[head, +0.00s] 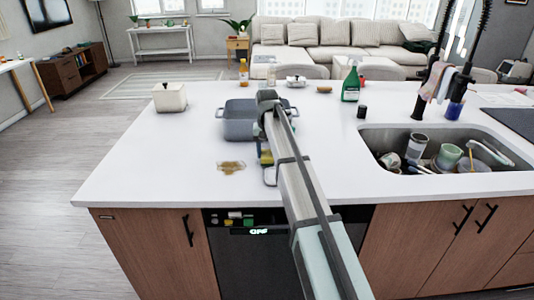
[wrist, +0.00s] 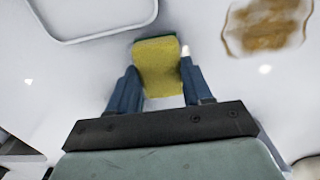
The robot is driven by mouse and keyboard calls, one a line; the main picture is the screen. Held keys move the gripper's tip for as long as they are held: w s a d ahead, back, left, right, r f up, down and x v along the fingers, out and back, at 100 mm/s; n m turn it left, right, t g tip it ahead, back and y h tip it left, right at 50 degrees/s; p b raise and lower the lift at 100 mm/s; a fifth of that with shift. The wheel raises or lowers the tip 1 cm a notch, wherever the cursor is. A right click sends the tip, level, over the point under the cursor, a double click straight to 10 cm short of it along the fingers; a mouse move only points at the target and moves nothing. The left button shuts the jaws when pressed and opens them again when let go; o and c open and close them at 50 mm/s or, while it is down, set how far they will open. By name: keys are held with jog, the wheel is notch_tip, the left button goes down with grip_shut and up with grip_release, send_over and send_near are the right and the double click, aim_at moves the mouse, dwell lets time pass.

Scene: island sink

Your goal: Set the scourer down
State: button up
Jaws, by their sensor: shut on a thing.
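The scourer (wrist: 158,66), a yellow sponge with a green edge, is between the fingers of my gripper (wrist: 158,82) in the wrist view. My gripper (head: 266,150) is shut on the scourer over the white countertop (head: 150,160). I cannot tell whether the scourer touches the counter.
A brown stain (head: 231,166) lies on the counter to the left of my gripper. A grey-blue pot (head: 238,122) stands just behind. A lidded white box (head: 169,97) is at the left, and a green bottle (head: 351,84) at the back. The sink (head: 376,137) at right holds several dishes.

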aim_at(267, 153)
jog(key=shift+f, duration=0.35)
jog(key=shift+f, duration=0.1)
jog(key=o, duration=1)
notch_tip(267, 153, up, 11)
jog(key=shift+o, duration=0.6)
jog(key=shift+r, duration=0.6)
